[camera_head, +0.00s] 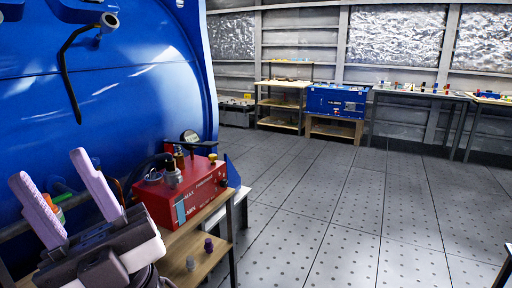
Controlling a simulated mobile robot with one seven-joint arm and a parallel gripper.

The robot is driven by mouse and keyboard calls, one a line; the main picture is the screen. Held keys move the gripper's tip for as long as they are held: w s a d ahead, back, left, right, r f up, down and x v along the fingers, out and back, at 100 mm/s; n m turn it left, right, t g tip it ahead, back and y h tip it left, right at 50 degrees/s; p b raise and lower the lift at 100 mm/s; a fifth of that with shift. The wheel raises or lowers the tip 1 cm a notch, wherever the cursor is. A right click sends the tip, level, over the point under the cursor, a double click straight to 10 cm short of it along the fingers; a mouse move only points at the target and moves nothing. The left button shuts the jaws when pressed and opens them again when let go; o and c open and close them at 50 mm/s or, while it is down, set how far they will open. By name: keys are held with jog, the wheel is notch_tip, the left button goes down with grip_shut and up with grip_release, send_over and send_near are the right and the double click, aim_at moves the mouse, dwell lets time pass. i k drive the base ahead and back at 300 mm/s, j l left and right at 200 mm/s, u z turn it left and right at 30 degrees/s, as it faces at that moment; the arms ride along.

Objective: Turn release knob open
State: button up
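A red box (180,193) with white lettering sits on a wooden bench at the lower left. On it are a silver and dark fitting (173,172), a round gauge (190,137) and a small yellow knob (212,158) at its right end. A small dark knob shows on its front face. I cannot tell which of these is the release knob. My gripper (48,166) is left of the red box, near the camera. Its two lilac fingers point up and stand apart, with nothing held between them. The gripper body hides part of the bench.
A large blue rounded housing (130,90) with a bent dark lever (68,75) rises behind. The tiled floor (330,200) is clear; benches and shelves line the far wall.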

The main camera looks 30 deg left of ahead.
aim_at(212, 158)
jog(key=i+l, duration=0.1)
jog(key=i, duration=0.5)
jog(key=i+u, duration=0.1)
jog(key=i, duration=0.5)
jog(key=i+l+u, duration=0.2)
jog(key=i+u, duration=0.2)
jog(key=i+l+u, duration=0.4)
jog(key=i, duration=0.15)
jog(key=i+l+u, duration=0.4)
